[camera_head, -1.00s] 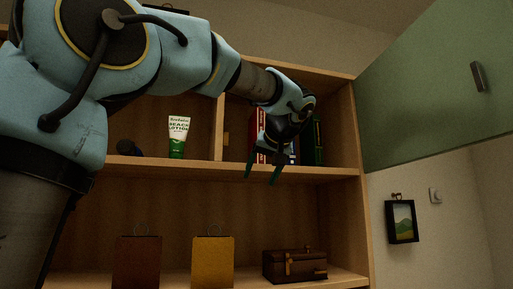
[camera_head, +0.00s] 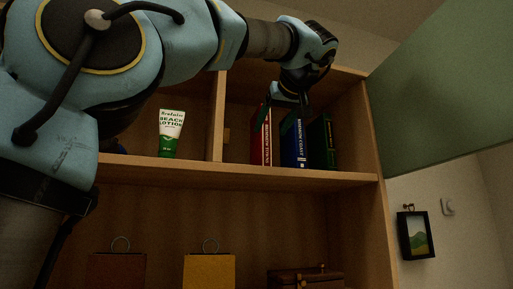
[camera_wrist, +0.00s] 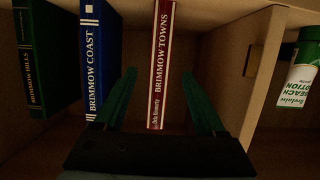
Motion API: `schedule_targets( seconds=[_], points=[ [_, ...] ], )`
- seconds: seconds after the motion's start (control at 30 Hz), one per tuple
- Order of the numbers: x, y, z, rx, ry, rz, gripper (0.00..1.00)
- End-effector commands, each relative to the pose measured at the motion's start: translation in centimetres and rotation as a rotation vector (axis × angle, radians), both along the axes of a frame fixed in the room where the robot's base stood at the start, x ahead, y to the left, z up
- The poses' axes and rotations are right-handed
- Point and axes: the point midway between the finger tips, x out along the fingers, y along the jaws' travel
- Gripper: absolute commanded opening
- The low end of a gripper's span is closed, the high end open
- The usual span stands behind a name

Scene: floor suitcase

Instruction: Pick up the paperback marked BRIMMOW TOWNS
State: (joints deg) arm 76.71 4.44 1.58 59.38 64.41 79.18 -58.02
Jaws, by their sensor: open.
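The red paperback marked BRIMMOW TOWNS (camera_wrist: 161,65) stands upright on the upper shelf, spine outward. In the head view it (camera_head: 261,140) is the leftmost of three books in the right compartment. In the head view my gripper (camera_head: 285,112) is in front of the books and partly covers the red and blue ones.
The blue BRIMMOW COAST book (camera_wrist: 99,60) stands beside the red one, with a gap, and the green BRIMMOW HILLS book (camera_wrist: 35,60) is beyond it. A wooden divider (camera_head: 217,115) separates them from the lotion tube (camera_head: 171,133). A green door (camera_head: 440,95) hangs open at right.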

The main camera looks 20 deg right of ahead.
Motion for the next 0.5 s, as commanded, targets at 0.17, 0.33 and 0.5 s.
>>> schedule_targets(
  seconds=[0.17,0.33,0.5],
  points=[
    [2.3,-0.2,-0.5,0.002,0.001,0.005,0.72],
    [4.5,-0.5,-1.2,0.002,0.000,0.004,0.72],
    [5.5,-0.7,-1.5,0.001,0.001,0.002,0.72]
  ],
)
